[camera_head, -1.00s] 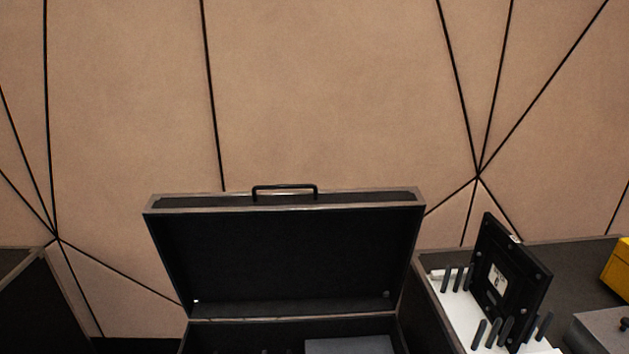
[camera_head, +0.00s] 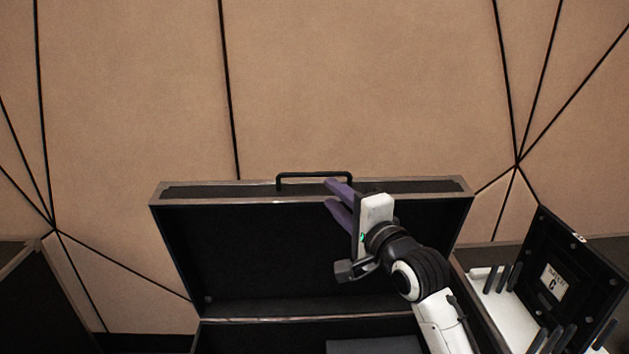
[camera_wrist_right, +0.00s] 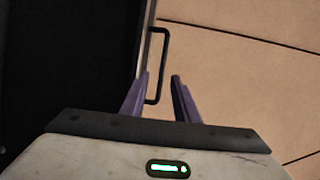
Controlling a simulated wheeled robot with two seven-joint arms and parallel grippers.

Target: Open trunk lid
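The black trunk lid (camera_head: 225,250) stands raised, its dark inner side facing me, with a grey metal rim. A black handle (camera_head: 313,175) is on its top edge; it also shows in the right wrist view (camera_wrist_right: 165,62). My right gripper (camera_head: 334,193) is raised in front of the lid, its purple fingers just below and right of the handle's middle. In the right wrist view its fingers (camera_wrist_right: 160,85) are apart, with the handle's near end appearing between them. I cannot tell whether they touch it. My left gripper is not in view.
Another dark case (camera_head: 45,300) is at the left edge. A tan panelled wall (camera_head: 360,90) rises behind the trunk.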

